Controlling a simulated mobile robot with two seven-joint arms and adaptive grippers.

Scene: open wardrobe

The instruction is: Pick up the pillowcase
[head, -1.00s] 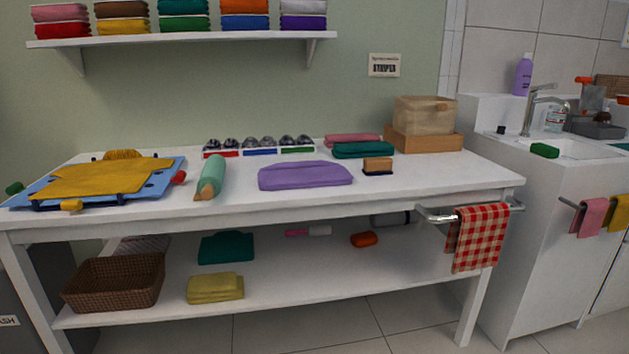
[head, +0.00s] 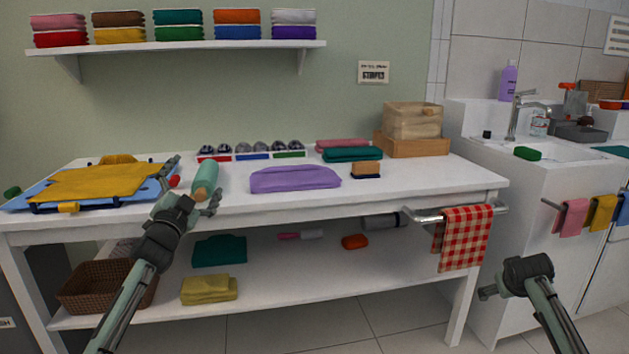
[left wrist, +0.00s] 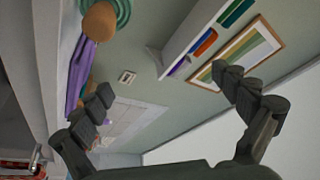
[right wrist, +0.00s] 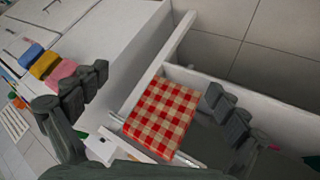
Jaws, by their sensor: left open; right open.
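No label marks the pillowcase. A purple folded cloth (head: 295,179) lies flat on the middle of the white table, and a yellow cloth (head: 98,183) lies spread on the blue board at the left; I cannot tell which is the pillowcase. My left gripper (head: 193,183) is open and empty, raised in front of the table by the green rolling pin (head: 206,178). Purple fabric (left wrist: 80,75) shows at the left of the left wrist view, outside the fingers. My right gripper (right wrist: 155,85) is open and empty, low at the table's right end near the red checked towel (head: 465,238).
The white table (head: 400,185) has a towel rail (head: 425,215) at its right front. A brush (head: 366,171), teal cloths (head: 352,154) and a wooden box (head: 418,146) stand right of the purple cloth. A lower shelf holds a basket (head: 95,290).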

